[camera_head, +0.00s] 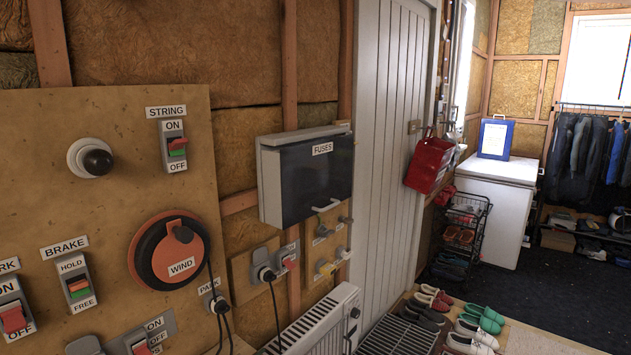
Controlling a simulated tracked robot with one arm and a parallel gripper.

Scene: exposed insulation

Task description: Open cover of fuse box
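The fuse box (264,185) is a grey box on the wall near the middle of the view. Its dark, smoky cover (312,178) carries a white label reading FUSES and appears shut. A small light handle (326,206) sits at the cover's lower edge. My gripper does not show in this view, so its place relative to the box cannot be seen.
A wooden board (120,130) with switches and an orange WIND dial (170,250) is at the left. Sockets and a white radiator (318,325) are below the box. A white door (390,160) is to its right. Shoes (470,330) lie on the floor.

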